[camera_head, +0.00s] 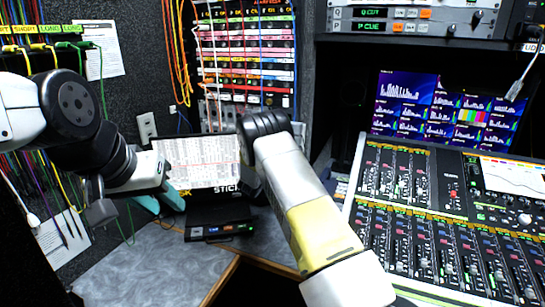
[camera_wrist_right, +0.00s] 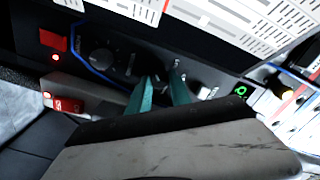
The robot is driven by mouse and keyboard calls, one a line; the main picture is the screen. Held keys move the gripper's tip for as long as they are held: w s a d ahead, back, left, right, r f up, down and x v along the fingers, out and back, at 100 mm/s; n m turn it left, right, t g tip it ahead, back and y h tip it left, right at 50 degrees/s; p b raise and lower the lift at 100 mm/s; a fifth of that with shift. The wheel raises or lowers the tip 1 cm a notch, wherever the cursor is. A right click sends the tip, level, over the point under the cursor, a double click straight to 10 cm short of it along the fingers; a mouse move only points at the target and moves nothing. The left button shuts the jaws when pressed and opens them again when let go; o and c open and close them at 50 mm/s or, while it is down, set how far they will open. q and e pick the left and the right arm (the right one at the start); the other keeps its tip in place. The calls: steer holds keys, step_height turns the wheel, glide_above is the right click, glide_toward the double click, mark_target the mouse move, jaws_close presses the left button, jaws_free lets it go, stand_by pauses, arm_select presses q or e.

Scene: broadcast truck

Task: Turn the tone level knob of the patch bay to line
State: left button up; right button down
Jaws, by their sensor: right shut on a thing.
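The patch bay (camera_head: 247,65) stands on the back wall, with coloured strips and rows of jacks. My right arm reaches up in front of its lower part, and my right gripper is hidden in the head view. In the right wrist view my right gripper (camera_wrist_right: 163,80) has its teal fingers at a dark panel, shut on a small knob that the tips mostly hide. Its label and pointer cannot be read. A larger black knob (camera_wrist_right: 101,58) sits left of the fingers. My left gripper (camera_head: 162,199) is open and empty at the left, fingers pointing down.
A red button (camera_wrist_right: 53,41) and a blue cable (camera_wrist_right: 88,68) lie near the right fingers. Orange cables (camera_head: 177,60) hang left of the patch bay. A black device (camera_head: 218,230) stands on the grey desk (camera_head: 150,270). The mixing console (camera_head: 455,225) fills the right side.

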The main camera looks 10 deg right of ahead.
steer(key=shift+m, duration=0.4)
steer(key=c, duration=1.2)
jaws_free()
steer(key=v, duration=0.7)
steer(key=shift+s+a, duration=0.2)
steer(key=shift+s, duration=0.15)
steer(key=shift+r, duration=0.1)
